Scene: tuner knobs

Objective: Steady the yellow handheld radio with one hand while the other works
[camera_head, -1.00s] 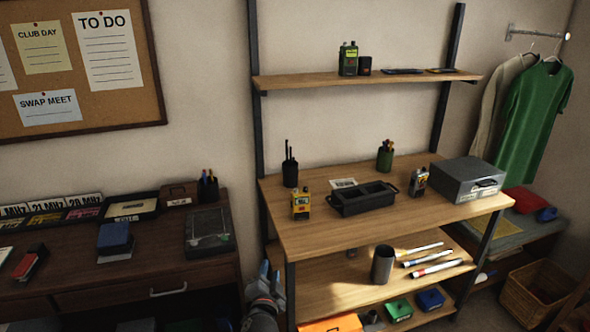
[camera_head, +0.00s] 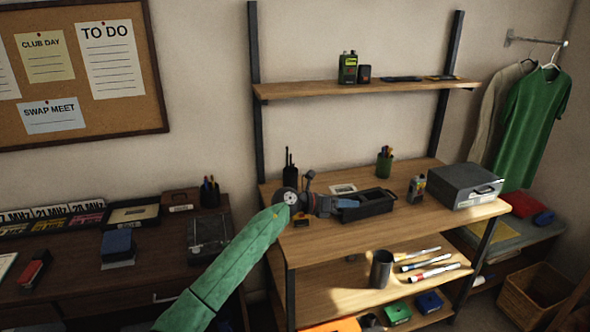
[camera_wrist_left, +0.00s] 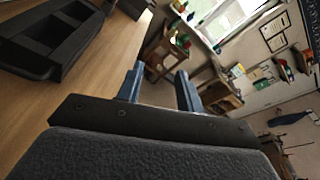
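The yellow handheld radio (camera_head: 302,222) stands on the wooden bench top. My left arm crosses in front of it in the head view, so only a small lower part shows. My left gripper (camera_head: 345,203) reaches past the radio to the right, close to the front of the black divided tray (camera_head: 376,207). In the left wrist view the two blue fingers (camera_wrist_left: 159,85) stand apart with nothing between them. The radio does not show in that view. The black tray lies at its upper left (camera_wrist_left: 38,68). My right gripper is in neither view.
A grey metal box (camera_head: 465,190) and a grey-and-yellow handheld radio (camera_head: 416,190) stand right of the tray. A dark radio with antennas (camera_head: 290,172) and a pen cup (camera_head: 384,162) stand at the back. The bench's front right is clear.

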